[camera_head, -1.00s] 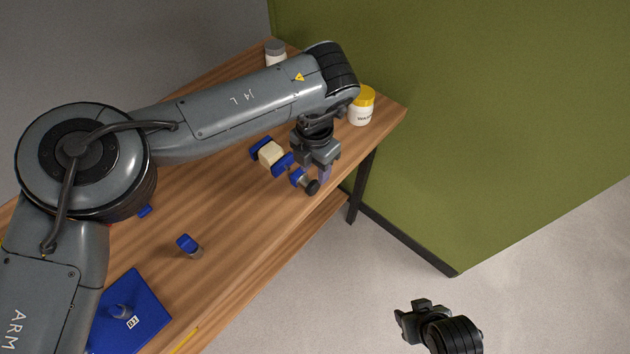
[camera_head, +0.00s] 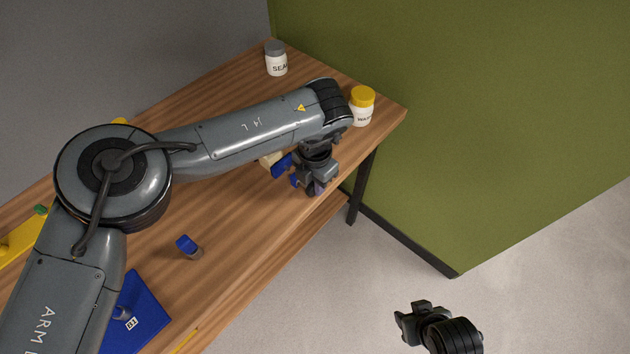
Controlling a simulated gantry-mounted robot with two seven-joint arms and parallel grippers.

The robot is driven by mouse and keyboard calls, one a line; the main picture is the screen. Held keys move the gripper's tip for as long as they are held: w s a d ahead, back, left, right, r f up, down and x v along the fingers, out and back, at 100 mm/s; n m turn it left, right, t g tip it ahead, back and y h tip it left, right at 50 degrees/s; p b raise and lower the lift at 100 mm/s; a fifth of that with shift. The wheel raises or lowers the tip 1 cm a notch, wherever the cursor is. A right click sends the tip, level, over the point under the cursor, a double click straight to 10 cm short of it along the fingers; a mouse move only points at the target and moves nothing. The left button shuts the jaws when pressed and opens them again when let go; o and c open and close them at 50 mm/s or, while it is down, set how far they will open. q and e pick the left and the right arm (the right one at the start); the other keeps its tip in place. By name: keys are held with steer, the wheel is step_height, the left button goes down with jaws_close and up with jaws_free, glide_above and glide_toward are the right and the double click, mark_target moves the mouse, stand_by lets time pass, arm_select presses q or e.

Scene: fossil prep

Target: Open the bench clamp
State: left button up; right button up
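The bench clamp (camera_head: 282,166) has blue jaws and stands near the right end of the wooden bench. A cream block (camera_head: 268,160) shows at its jaws, partly hidden by my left arm. My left gripper (camera_head: 316,187) is at the clamp's front end, over the place of its dark handle knob, which it now hides. I cannot tell whether its fingers are closed on the knob. My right gripper (camera_head: 408,317) hangs over the floor at the lower right, away from the bench. Its finger opening is not clear.
A white jar with a yellow lid (camera_head: 362,106) stands close to my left wrist. A grey-lidded jar (camera_head: 276,58) stands at the back. A small blue-capped item (camera_head: 189,247) and a blue mat (camera_head: 150,316) lie nearer. A green wall (camera_head: 480,120) borders the bench.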

arm_select(q)
jaws_close()
steer(key=shift+s+a+t+h, duration=0.1)
steer(key=shift+t+h, duration=0.4)
steer(key=shift+s+a+t+h+b, duration=0.1)
steer(key=shift+t+h+b, duration=0.35)
steer(key=shift+t+h, duration=0.05)
steer(key=t+h+b, duration=0.1)
steer(key=b, duration=0.1)
steer(key=t+h+b, duration=0.1)
steer(key=b, duration=0.1)
steer(key=shift+s+a+f, duration=0.15)
steer(key=shift+r+t+h+b, duration=0.2)
steer(key=shift+t+h+b, duration=0.2)
steer(key=shift+t+b, duration=0.4)
steer(key=shift+o, duration=2.4)
jaws_free()
